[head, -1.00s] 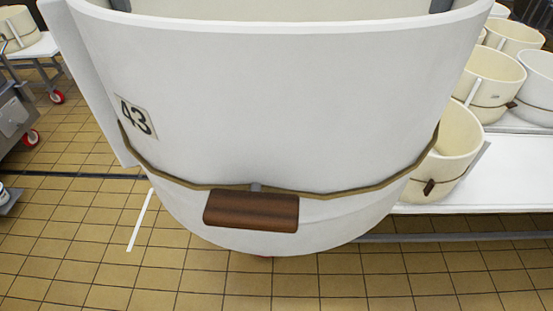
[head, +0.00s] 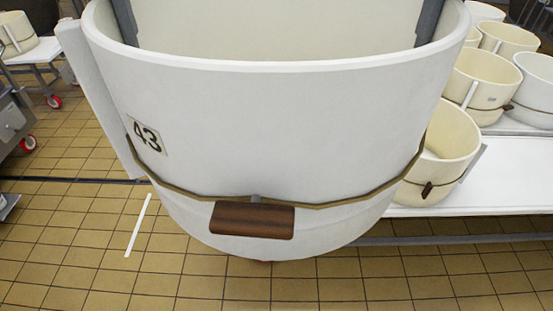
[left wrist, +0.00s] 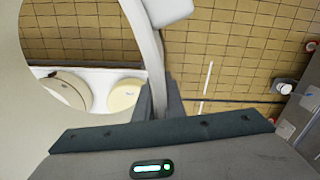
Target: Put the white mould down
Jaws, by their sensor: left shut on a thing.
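The white mould (head: 270,120) is a big round tub that fills the middle of the head view. It has a "43" label, a brown band and a dark wooden block at its front. Its open top faces up, and it hangs above the tiled floor. In the left wrist view the mould's wall (left wrist: 148,50) runs down between the dark fingers of my left gripper (left wrist: 160,100), which is shut on it.
A white table (head: 505,190) at the right bears several cream moulds, one (head: 440,150) near its front left corner. A small white table (head: 35,50) with a cream mould and red-wheeled equipment stand at the left. The tiled floor (head: 60,250) at the lower left is clear.

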